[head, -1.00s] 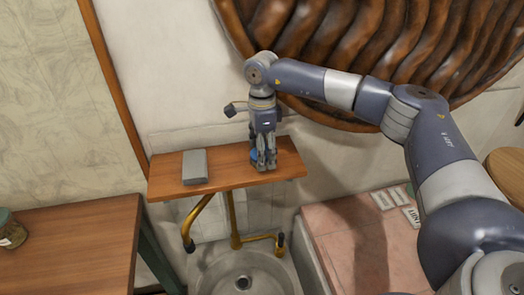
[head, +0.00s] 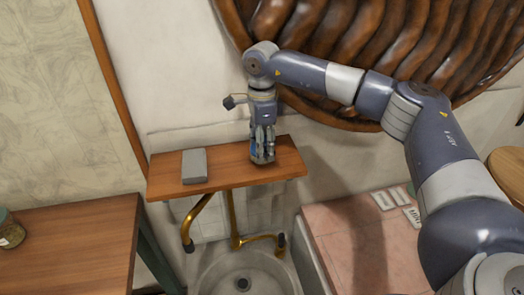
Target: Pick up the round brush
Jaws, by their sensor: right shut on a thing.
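My right gripper (head: 262,158) points down over the right part of a small wooden shelf (head: 226,174). It is shut on a small blue thing (head: 254,145), likely the round brush, of which only a sliver shows between the fingers. The fingers hide its shape. The fingertips are close to the shelf top; I cannot tell whether the held thing touches it. My left gripper is not in view.
A grey box (head: 194,165) lies on the shelf's left part. Below are brass pipes (head: 234,225) and a basin (head: 214,280). A wooden table (head: 70,240) with a jar (head: 10,230) stands at left. A pink tiled surface (head: 345,225) is at right, and a ribbed brown form (head: 440,40) hangs behind my arm.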

